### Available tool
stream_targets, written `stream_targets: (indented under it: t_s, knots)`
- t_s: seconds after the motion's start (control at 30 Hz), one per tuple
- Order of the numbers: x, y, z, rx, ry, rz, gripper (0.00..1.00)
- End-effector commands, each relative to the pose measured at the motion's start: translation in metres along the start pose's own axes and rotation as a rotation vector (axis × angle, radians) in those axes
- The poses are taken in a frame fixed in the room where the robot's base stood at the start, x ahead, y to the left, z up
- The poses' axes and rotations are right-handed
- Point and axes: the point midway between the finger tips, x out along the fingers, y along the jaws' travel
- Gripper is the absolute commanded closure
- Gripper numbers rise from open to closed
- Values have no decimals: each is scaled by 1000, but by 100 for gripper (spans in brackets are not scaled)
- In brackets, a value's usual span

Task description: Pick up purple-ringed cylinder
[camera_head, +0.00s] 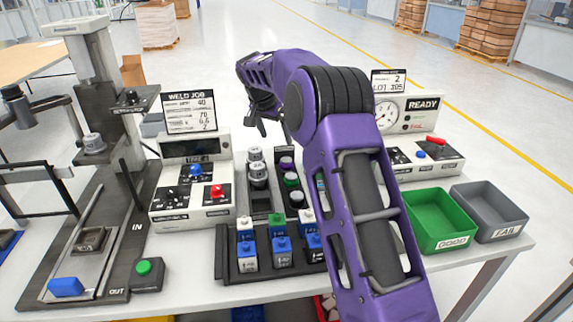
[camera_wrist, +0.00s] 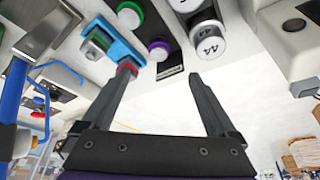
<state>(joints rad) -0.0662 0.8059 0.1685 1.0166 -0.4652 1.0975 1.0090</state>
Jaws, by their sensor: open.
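The purple-ringed cylinder (camera_head: 287,164) stands at the back of the dark rack's right row in the head view, partly hidden by neighbours. In the wrist view its purple top (camera_wrist: 158,47) shows beyond my fingertips, between their lines. My gripper (camera_wrist: 162,74) is open and empty, apart from the cylinder. In the head view my gripper (camera_head: 262,126) hangs above and behind the rack, partly hidden by my purple arm.
Green-ringed (camera_head: 291,181) and grey-white cylinders (camera_head: 258,175) stand close by. The weld box (camera_head: 190,190) is left of the rack. A green bin (camera_head: 438,222) and a grey bin (camera_head: 490,208) stand right. A blue piece (camera_wrist: 118,42) is near my left finger in the wrist view.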

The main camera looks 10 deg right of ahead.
Motion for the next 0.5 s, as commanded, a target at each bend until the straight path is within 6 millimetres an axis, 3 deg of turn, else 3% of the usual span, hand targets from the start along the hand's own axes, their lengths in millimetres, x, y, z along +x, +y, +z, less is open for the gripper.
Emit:
stream_targets:
  t_s: [0.03,0.3,0.5]
  knots:
    - [14,1,0,1,-3,3,6]
    - [69,1,0,0,-3,1,6]
    - [87,0,0,0,0,-2,6]
